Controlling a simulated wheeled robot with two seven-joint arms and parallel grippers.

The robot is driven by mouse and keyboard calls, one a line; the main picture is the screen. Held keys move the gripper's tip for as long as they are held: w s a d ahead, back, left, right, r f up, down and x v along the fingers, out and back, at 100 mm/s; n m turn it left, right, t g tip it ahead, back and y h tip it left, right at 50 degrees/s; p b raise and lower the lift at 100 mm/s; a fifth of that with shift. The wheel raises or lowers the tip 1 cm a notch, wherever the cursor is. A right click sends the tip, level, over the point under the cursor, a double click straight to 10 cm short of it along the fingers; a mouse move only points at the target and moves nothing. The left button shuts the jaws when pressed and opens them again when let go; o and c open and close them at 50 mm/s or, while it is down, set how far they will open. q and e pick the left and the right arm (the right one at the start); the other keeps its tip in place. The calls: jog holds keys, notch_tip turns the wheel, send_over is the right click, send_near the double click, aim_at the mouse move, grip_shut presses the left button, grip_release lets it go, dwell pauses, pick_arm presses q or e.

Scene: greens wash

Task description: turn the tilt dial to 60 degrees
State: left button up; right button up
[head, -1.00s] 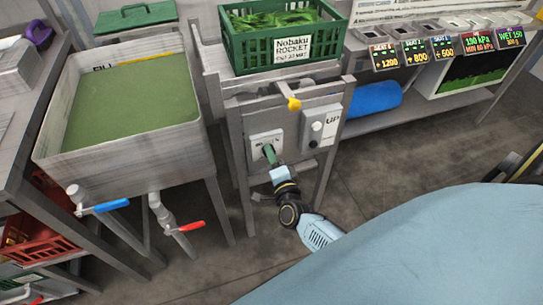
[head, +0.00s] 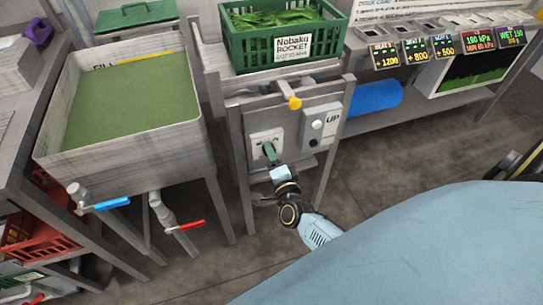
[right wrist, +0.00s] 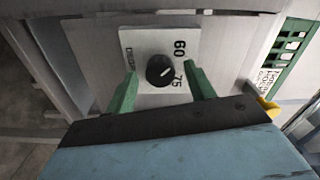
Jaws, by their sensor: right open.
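The tilt dial (right wrist: 160,70) is a round black knob with a white mark, on a pale plate (right wrist: 133,42) printed with 60 and 75. The mark slants to the upper right, toward the side with the numbers; its exact reading is too small to tell. My right gripper (right wrist: 162,88) is open, with one green finger on each side of the dial and gaps showing between. In the head view my right gripper (head: 270,152) is in front of the dial's plate (head: 258,138) and hides the dial. My left gripper is not in view.
A grey box (head: 321,125) marked UP is right of the dial plate, with a yellow knob (head: 294,102) above. A green crate of leaves (head: 240,50) stands on top. A sink (head: 130,145) with blue-handled (head: 110,204) and red-handled (head: 190,225) valves is left.

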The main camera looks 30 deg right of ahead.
pick_arm(q)
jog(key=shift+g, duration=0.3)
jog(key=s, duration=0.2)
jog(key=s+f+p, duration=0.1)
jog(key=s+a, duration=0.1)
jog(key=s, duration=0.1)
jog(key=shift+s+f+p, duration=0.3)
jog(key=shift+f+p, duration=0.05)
jog(key=shift+p, duration=0.05)
pick_arm(e)
jog(key=v, duration=1.3)
jog(key=shift+a, duration=0.1)
